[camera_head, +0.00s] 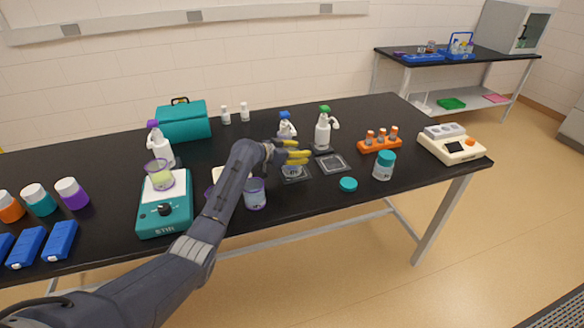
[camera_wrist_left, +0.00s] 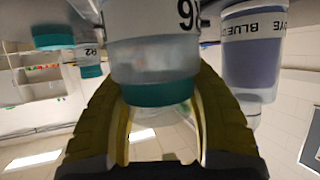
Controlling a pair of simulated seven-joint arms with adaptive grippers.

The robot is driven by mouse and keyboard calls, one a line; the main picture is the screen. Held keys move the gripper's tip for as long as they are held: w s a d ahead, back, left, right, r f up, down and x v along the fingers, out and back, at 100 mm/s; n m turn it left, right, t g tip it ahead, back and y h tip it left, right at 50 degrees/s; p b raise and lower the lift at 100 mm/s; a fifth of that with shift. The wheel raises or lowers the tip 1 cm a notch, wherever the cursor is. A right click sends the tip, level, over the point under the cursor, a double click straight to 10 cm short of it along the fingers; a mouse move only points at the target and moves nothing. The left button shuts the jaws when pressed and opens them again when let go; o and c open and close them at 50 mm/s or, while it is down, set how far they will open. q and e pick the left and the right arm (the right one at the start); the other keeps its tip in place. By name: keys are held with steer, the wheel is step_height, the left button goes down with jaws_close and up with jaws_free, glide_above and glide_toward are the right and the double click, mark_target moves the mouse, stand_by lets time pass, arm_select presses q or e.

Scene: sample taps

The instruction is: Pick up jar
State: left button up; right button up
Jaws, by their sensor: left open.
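My left gripper (camera_head: 298,157), with yellow fingers, is open above the dark pad in the middle of the table. A clear jar with a white label (camera_head: 292,172) stands there, its top mostly hidden by my fingers. In the left wrist view, which is upside down, the jar (camera_wrist_left: 150,60) shows a teal lid and part of a number. My open fingers (camera_wrist_left: 160,112) are on either side of its lid. I cannot tell whether they touch it. A second jar with a teal lid (camera_head: 384,166) stands to the right. My right gripper is not in view.
A blue dye container (camera_head: 255,193) stands close on the left; it also shows in the left wrist view (camera_wrist_left: 253,55). A loose teal lid (camera_head: 348,184) and an empty square pad (camera_head: 334,163) lie to the right. Spray bottles (camera_head: 323,132) stand behind. A teal stirrer (camera_head: 165,207) is further left.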

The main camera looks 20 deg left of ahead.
arm_select(q)
jaws_close()
steer(key=shift+r, duration=0.2)
stand_by(0.6)
steer(key=shift+r, duration=1.25)
steer(key=s+d, duration=0.4)
steer(key=s, duration=0.3)
steer(key=s+d, duration=0.5)
steer(key=s, duration=0.3)
steer(key=shift+d+r, duration=0.25)
steer(key=shift+r, duration=0.1)
